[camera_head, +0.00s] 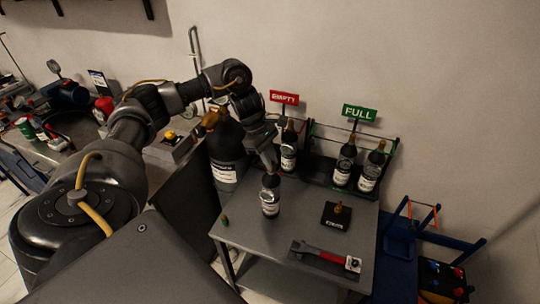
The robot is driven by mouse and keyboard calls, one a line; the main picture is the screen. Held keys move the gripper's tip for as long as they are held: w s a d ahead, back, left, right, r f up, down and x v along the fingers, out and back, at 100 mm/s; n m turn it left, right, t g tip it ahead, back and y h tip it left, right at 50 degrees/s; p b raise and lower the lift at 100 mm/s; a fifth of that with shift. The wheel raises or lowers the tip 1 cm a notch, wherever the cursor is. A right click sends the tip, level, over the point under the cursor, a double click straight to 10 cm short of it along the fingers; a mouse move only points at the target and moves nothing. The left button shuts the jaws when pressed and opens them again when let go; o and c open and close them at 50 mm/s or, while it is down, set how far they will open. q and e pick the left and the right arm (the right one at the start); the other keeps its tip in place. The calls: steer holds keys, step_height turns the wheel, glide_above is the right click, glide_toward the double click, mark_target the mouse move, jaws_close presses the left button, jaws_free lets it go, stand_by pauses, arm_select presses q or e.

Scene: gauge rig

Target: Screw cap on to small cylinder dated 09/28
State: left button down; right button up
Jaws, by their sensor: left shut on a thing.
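A small dark cylinder (270,198) with a white label is upright at the left part of the grey metal table (300,225). My left gripper (267,164) comes down over it from above and is shut at its top. The fingers hide the top, so I cannot tell whether a cap is on it. I cannot tell whether its base touches the table. A brass-coloured cap-like piece (338,208) stands on a black square pad (333,220) to the right. The date on the label is too small to read. My right gripper is out of view.
A red-handled tool (322,255) lies near the front edge. A small green piece (225,221) is at the left edge. Behind are a cylinder (289,150) under the EMPTY sign (284,97) and two cylinders (343,168) under FULL (359,112). A large black cylinder (224,160) stands left.

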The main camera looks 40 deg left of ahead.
arm_select(q)
steer(key=shift+s+f, duration=0.1)
steer(key=shift+m, duration=0.3)
steer(key=shift+m+g+p, duration=0.3)
steer(key=shift+m+p, duration=0.1)
steer(key=shift+p, duration=0.2)
steer(key=shift+m+g+p, duration=0.5)
steer(key=shift+m+p, duration=0.55)
steer(key=shift+m, duration=0.25)
steer(key=shift+f+m, duration=0.1)
steer(key=shift+m, duration=0.2)
steer(key=shift+m+g+b, duration=0.3)
steer(key=shift+m+b, duration=0.2)
steer(key=shift+b, duration=0.2)
steer(key=c, duration=1.5)
jaws_free()
